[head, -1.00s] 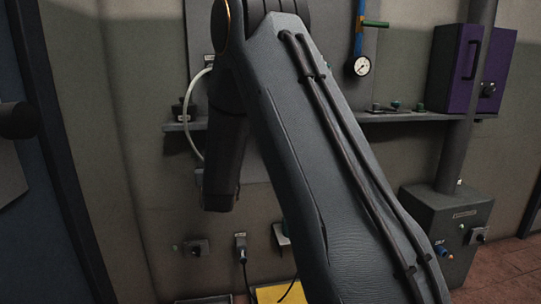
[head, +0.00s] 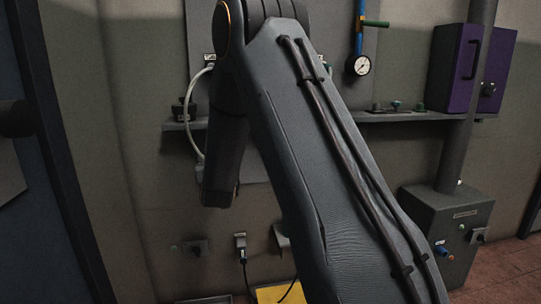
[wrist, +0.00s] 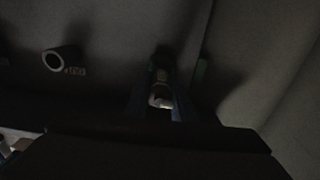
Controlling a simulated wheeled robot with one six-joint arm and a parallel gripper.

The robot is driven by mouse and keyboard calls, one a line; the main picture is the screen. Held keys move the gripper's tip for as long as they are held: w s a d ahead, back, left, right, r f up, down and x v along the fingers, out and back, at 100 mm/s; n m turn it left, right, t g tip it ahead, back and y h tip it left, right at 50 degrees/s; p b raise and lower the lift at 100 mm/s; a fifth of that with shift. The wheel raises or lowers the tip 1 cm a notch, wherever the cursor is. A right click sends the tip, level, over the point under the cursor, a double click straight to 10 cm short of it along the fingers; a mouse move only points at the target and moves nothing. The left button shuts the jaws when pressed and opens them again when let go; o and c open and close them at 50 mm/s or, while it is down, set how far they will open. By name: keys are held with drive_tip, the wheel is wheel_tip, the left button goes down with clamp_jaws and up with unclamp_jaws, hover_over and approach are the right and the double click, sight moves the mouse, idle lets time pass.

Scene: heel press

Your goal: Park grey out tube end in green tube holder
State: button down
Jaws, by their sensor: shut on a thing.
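The pale grey tube (head: 191,112) runs in the head view from a fitting on the upper wall panel, bows left and drops behind my arm. In the dark wrist view, a pale tube end (wrist: 161,96) sits between the two bluish fingers of my gripper (wrist: 161,108), which is shut on it. In the head view my gripper is hidden by my arm. A green-teal piece (wrist: 200,73) shows just right of the fingers in the wrist view; I cannot tell whether it is the green holder. The tube appears apart from it.
A round dark socket (wrist: 60,60) with a small label is on the wall at left in the wrist view. A shelf (head: 390,116), a gauge (head: 359,65) and a purple box (head: 470,68) are at right. A yellow plate (head: 277,293) lies low.

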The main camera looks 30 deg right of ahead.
drive_tip(key=shift+w+d, duration=0.1)
drive_tip(key=shift+w, duration=0.25)
drive_tip(key=c, duration=1.4)
unclamp_jaws()
drive_tip(key=shift+c, duration=0.2)
